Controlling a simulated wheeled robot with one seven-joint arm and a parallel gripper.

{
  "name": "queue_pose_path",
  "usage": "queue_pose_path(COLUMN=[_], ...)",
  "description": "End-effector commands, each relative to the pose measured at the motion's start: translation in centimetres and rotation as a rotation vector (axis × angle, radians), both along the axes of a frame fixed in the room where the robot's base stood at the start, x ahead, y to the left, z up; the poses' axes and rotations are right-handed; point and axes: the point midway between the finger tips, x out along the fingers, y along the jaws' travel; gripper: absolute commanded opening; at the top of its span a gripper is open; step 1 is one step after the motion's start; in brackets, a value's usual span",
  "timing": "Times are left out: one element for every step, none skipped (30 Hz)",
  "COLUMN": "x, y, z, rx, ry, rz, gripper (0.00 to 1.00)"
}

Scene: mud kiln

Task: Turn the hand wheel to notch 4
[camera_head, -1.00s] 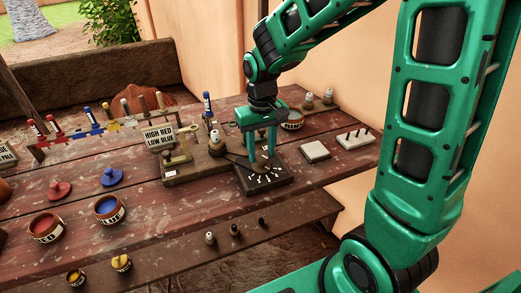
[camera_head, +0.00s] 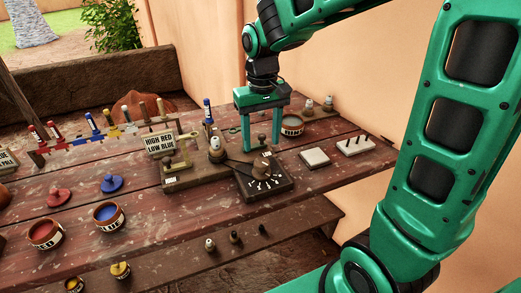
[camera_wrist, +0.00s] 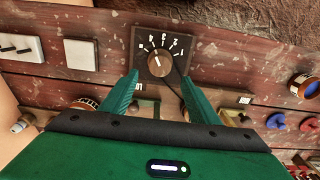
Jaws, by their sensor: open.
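The hand wheel (camera_head: 262,167) is a round brown knob with a small upright post, on a dark square plate (camera_head: 280,183) with white marks. In the wrist view the wheel (camera_wrist: 160,64) shows a white pointer line, with ticks and digits around its far side. I cannot tell for certain which notch the pointer meets. My gripper (camera_head: 261,148) is open above the wheel, pointing down. In the wrist view its green fingertips (camera_wrist: 160,82) are spread to either side, with the wheel just beyond them, apart from it and empty.
A sign (camera_head: 160,142) reading "HIGH RED LOW BLUE" stands left of the plate, by a wooden stand (camera_head: 192,178). A bowl (camera_head: 292,126) stands behind. Red and blue pots are far left.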

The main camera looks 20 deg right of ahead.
Motion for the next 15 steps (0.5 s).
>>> queue_pose_path(x=[0.1,0.1,0.1,0.1,0.1,0.1,0.1,0.1,0.0,0.0,0.0,0.0,0.0,0.0,0.0], y=[0.0,0.0,0.0,0.0,0.0,0.0,0.0,0.0,0.0,0.0,0.0,0.0,0.0,0.0,0.0], z=[0.9,1.4,1.9,2.2,2.5,2.9,3.1,3.2,3.4,3.5,3.6,3.6,3.6,3.6,3.6], rx=[0.001,0.000,0.000,0.000,0.000,0.000,0.000,0.000,0.000,0.000,0.000,0.000,0.000,0.000,0.000], ry=[-0.004,-0.004,-0.003,-0.003,-0.002,-0.001,-0.001,-0.001,0.000,0.000,0.001,0.001,0.001,0.001,0.001], rz=[0.000,0.000,0.000,0.000,0.000,0.000,0.000,-0.001,-0.001,-0.001,-0.001,0.000,0.000,0.000,-0.001], gripper=[0.55,0.55,0.55,0.55,0.55,0.55,0.55,0.55,0.55,0.55,0.55,0.55,0.55,0.55,0.55])
